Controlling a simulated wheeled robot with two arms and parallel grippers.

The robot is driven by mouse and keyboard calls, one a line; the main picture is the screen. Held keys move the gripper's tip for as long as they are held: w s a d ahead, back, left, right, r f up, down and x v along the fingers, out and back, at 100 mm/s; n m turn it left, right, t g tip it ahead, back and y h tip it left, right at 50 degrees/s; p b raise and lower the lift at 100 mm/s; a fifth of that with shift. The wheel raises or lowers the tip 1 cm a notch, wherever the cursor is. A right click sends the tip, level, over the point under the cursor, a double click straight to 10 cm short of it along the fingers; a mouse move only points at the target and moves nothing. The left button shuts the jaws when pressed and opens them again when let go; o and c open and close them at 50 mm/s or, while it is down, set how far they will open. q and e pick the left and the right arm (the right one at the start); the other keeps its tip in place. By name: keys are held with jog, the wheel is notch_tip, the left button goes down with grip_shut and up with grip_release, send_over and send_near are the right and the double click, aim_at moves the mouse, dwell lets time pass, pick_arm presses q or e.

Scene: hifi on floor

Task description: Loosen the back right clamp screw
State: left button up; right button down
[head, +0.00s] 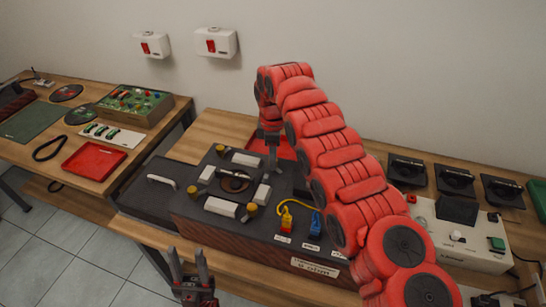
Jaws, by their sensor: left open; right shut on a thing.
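The dark fixture box (185,215) stands on the middle bench with a round part (234,183) at the centre of its top. White clamp blocks (220,207) surround the round part. Brass clamp screws show at the back left (220,149), front left (202,192) and front right (252,209). My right gripper (272,160) points down at the back right corner of the clamp ring, shut on the back right clamp screw, which it mostly hides. My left gripper (191,272) is open and empty, low in front of the box.
Yellow and blue plugs (286,222) sit on the box, right of the clamps. A white panel unit (450,240) stands on the right. The left bench holds a red tray (94,160) and a green board (133,104).

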jog(key=shift+n, duration=0.5)
jog(key=c, duration=0.6)
grip_release()
jog(key=shift+r, duration=0.1)
jog(key=shift+r, duration=0.35)
notch_tip(320, 180, up, 5)
jog(key=shift+a+r+p, duration=0.1)
jog(key=shift+a+p, duration=0.05)
jog(key=shift+p, duration=0.45)
notch_tip(320, 180, up, 11)
jog(key=p, duration=1.1)
jog(key=shift+r, duration=0.15)
